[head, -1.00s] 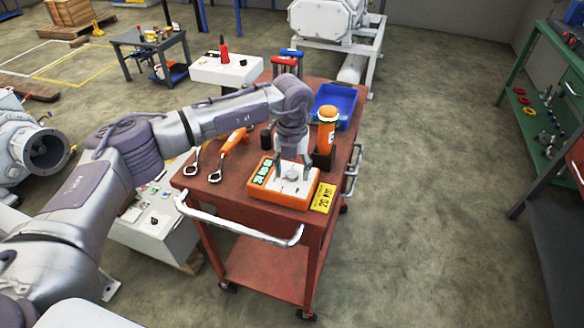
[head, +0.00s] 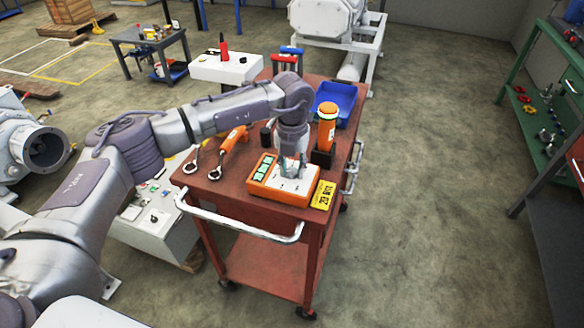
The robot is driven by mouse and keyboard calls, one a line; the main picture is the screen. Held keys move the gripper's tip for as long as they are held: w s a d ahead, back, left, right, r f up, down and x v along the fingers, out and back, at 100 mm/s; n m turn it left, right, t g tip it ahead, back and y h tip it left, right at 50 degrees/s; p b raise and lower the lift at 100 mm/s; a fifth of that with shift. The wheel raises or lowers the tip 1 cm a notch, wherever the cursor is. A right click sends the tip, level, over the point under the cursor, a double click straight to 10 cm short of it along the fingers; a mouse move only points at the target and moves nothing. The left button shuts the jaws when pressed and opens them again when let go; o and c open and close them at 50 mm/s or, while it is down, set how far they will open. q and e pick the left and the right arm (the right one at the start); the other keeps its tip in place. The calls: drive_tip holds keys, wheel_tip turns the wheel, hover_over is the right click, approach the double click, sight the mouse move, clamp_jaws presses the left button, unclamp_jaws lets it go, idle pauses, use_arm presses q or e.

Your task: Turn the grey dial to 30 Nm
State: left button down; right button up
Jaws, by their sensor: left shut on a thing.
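The orange box with a white top (head: 265,190) sits on the front part of the red cart. Green display panels (head: 263,167) are on its left side; their digits are too small to read. The grey dial is on the white top, mostly hidden by my gripper. My left gripper (head: 290,174) points down over the box and is shut on the dial. A yellow label with black characters (head: 323,195) lies at the box's right; I cannot read it surely. My right gripper is out of view.
Open floor lies right of the cart.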

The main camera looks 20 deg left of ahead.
sight(292, 171)
use_arm(q)
drive_tip(key=m+b, duration=0.3)
drive_tip(key=m, duration=0.1)
drive_tip(key=shift+f+m, duration=0.1)
drive_tip(key=shift+m, duration=0.2)
drive_tip(key=shift+m+b, duration=1.15)
drive_tip(key=shift+m, duration=1.05)
drive_tip(key=c, duration=0.8)
unclamp_jaws()
wheel_tip(292, 171, up, 12)
